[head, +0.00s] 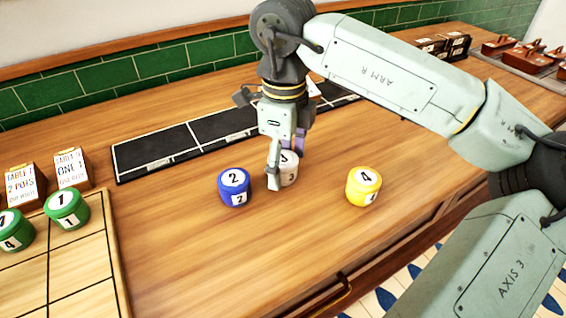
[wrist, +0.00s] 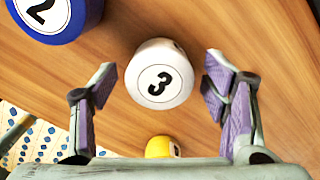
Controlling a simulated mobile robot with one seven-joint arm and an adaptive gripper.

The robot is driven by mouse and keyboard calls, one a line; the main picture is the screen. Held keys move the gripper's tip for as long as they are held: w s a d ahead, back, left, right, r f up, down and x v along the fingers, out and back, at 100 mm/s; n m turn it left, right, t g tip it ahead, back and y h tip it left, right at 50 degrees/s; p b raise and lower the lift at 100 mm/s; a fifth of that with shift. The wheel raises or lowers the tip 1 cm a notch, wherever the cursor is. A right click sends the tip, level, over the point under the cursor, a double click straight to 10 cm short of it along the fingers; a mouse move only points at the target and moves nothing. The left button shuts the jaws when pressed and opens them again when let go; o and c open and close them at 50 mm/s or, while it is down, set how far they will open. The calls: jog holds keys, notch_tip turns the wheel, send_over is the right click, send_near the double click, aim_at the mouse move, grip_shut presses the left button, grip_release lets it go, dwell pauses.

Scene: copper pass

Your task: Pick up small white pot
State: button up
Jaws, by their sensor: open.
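The small white pot (wrist: 159,74), marked 3, stands upright on the wooden counter. In the wrist view it sits between and slightly beyond the fingertips of my gripper (wrist: 158,75), with a gap on each side. My gripper is open and empty. In the head view my gripper (head: 279,170) is low over the white pot (head: 290,172), and a finger hides part of the pot's left side.
A blue pot (head: 234,187) marked 2 stands close on the left, and a yellow pot (head: 363,187) marked 4 stands to the right. A black strip (head: 160,150) lies behind.

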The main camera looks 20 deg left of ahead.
jog(key=shift+f, duration=0.15)
jog(key=c, duration=1.4)
